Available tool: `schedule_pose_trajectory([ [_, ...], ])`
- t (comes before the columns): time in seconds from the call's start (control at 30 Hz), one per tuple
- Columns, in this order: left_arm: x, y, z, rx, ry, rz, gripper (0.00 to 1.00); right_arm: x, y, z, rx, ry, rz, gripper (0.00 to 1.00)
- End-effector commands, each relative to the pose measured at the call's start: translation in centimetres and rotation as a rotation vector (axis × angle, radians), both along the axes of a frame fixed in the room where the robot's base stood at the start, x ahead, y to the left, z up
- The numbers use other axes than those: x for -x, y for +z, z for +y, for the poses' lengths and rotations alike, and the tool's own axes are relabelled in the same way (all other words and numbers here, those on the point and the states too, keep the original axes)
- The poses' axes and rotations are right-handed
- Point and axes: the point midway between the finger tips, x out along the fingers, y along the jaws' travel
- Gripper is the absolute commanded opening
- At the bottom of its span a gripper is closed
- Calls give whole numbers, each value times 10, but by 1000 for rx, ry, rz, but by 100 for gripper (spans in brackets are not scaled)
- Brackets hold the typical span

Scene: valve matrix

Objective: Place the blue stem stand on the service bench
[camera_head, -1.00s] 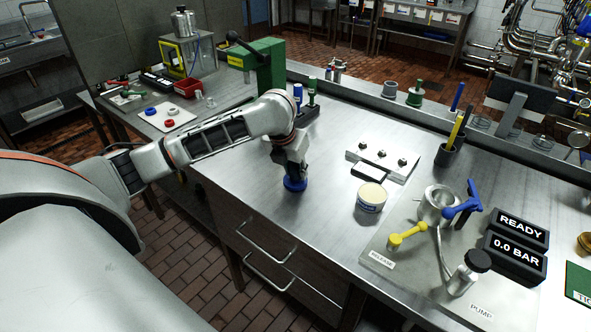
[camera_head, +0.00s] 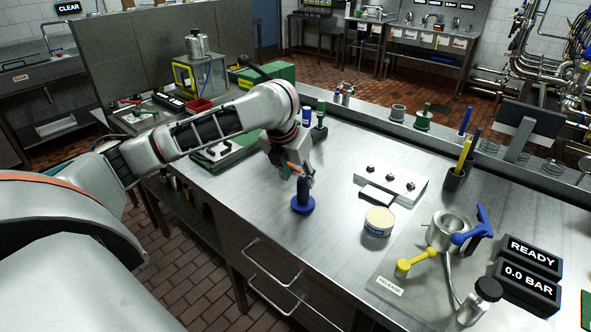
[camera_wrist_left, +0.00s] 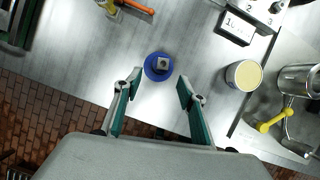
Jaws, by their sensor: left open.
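The blue stem stand (camera_head: 302,198) stands upright on the service bench (camera_head: 345,235), near its front edge. In the left wrist view the stand (camera_wrist_left: 158,67) shows from above as a round blue base with a grey square top. My left gripper (camera_head: 296,173) is just behind and above the stand in the head view. In the left wrist view my left gripper (camera_wrist_left: 158,84) has its two fingers spread apart, and the stand lies beyond the fingertips with clear gaps. Nothing is between the fingers. My right gripper is not in view.
A cream-topped tub (camera_head: 379,221) and a plate with several knobs (camera_head: 392,184) lie right of the stand. A yellow release lever (camera_head: 415,262) and a metal cup (camera_head: 447,231) are farther right. A green-handled stem (camera_head: 320,115) stands behind. Bare bench surrounds the stand.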

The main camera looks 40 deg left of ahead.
Motion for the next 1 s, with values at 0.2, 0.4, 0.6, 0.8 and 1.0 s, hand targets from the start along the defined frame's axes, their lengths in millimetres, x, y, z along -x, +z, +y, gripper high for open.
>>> schedule_pose_trajectory([
  [0.2,10,25,-1,-2,1,-1,41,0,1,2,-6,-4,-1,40],
  [0.4,12,30,-2,0,0,0,41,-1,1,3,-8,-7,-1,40],
  [0.6,12,29,-2,0,0,1,41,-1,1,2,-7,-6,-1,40],
  [0.8,12,29,-2,0,0,1,41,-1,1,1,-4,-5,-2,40],
  [1.0,12,29,-2,0,0,1,41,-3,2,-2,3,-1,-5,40],
])
